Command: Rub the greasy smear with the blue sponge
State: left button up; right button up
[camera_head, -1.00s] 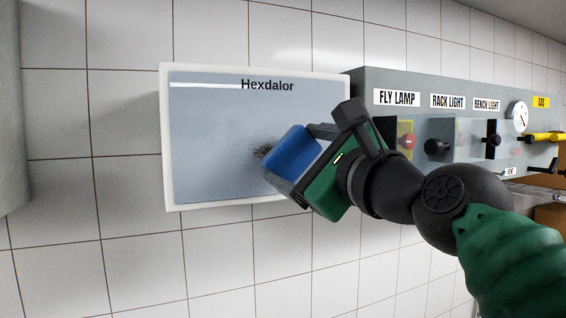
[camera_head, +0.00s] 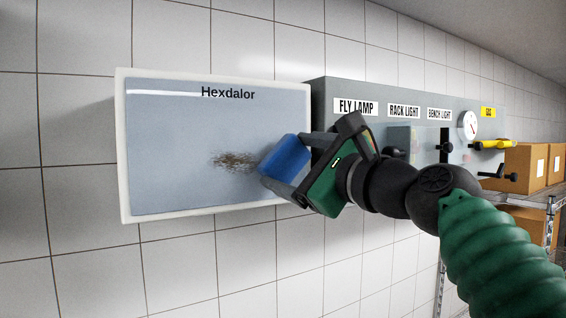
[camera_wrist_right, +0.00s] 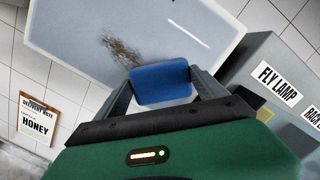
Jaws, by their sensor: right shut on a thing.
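The greasy smear (camera_head: 232,161) is a brown speckled patch on the grey-blue face of the white-framed Hexdalor panel (camera_head: 165,180) on the wall. My right gripper (camera_head: 287,163) is shut on the blue sponge (camera_head: 286,156), just right of the smear in the head view. In the right wrist view the sponge (camera_wrist_right: 161,84) sits between the two fingers, and the smear (camera_wrist_right: 122,51) lies just beyond its upper left. I cannot tell whether the sponge touches the panel. My left gripper is not in view.
A grey control box (camera_head: 400,112) with labels, a gauge (camera_head: 467,125), knobs and a yellow handle stands right of the panel. A shelf with cardboard boxes (camera_head: 524,160) is farther right. A clipboard (camera_wrist_right: 38,119) reading HONEY hangs on the tiled wall.

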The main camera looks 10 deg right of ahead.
jog(key=shift+a, duration=0.25)
jog(key=a, duration=0.3)
jog(key=s+a, duration=0.1)
jog(key=a, duration=0.2)
jog(key=shift+s+r+p, duration=0.15)
jog(key=shift+p, duration=0.25)
jog(key=shift+s+a+r+p, duration=0.1)
jog(key=shift+s+a+p, duration=0.1)
jog(key=shift+a+p, duration=0.1)
jog(key=shift+a, duration=0.1)
jog(key=shift+s+a+f, duration=0.15)
jog(key=shift+s+f, duration=0.05)
jog(key=shift+s, duration=0.05)
jog(key=a, duration=0.2)
jog(key=s+a, duration=0.1)
jog(key=a, duration=0.1)
jog(key=shift+s+a+r, duration=0.1)
jog(key=shift+s+a, duration=0.2)
jog(key=shift+a, duration=0.15)
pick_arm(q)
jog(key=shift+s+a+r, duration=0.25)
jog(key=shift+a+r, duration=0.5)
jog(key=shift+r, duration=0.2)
pick_arm(e)
jog(key=shift+d, duration=0.1)
